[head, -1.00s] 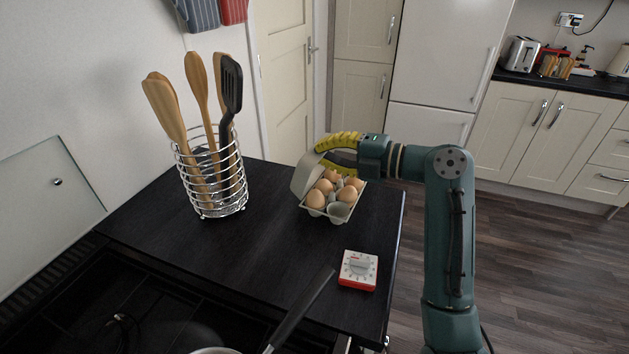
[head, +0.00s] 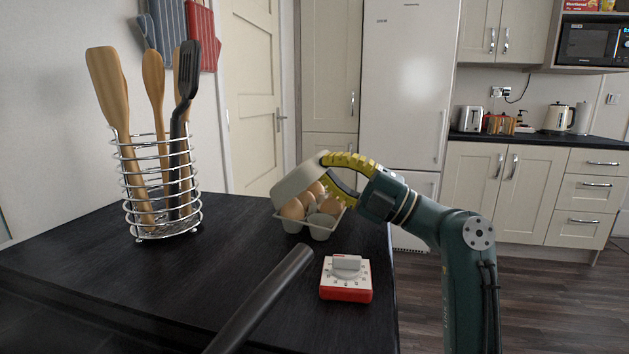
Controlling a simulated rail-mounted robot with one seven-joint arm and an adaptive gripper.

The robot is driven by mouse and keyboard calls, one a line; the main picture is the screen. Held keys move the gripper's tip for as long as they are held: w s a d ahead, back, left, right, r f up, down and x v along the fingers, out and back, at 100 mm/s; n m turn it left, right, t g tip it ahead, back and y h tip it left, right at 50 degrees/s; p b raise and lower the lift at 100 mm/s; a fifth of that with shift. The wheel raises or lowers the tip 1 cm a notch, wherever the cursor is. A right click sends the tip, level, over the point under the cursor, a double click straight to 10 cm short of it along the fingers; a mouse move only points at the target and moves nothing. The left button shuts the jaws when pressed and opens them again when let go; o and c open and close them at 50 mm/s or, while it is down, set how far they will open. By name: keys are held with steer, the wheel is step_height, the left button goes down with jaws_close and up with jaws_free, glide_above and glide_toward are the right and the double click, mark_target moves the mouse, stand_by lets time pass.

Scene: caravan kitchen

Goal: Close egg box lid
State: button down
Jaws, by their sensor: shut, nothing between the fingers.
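The egg box (head: 318,228) sits on the black worktop near its right edge, with several brown eggs (head: 293,209) in its cups. Its grey lid (head: 297,182) is partly raised and tilts over the back left of the eggs. My gripper (head: 326,168) has yellow fingers and reaches in from the right at the box. One finger lies at the lid's upper right edge, the other lower, by the eggs. The fingers hold nothing. Whether they press on the lid is hard to tell.
A red and white kitchen timer (head: 346,278) stands in front of the box. A black pan handle (head: 262,300) points toward the box from the front. A wire utensil holder (head: 160,190) stands at the left. The worktop between holder and box is clear.

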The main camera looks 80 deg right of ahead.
steer(key=c, duration=1.8)
jaws_free()
steer(key=o, duration=0.6)
steer(key=v, duration=1.2)
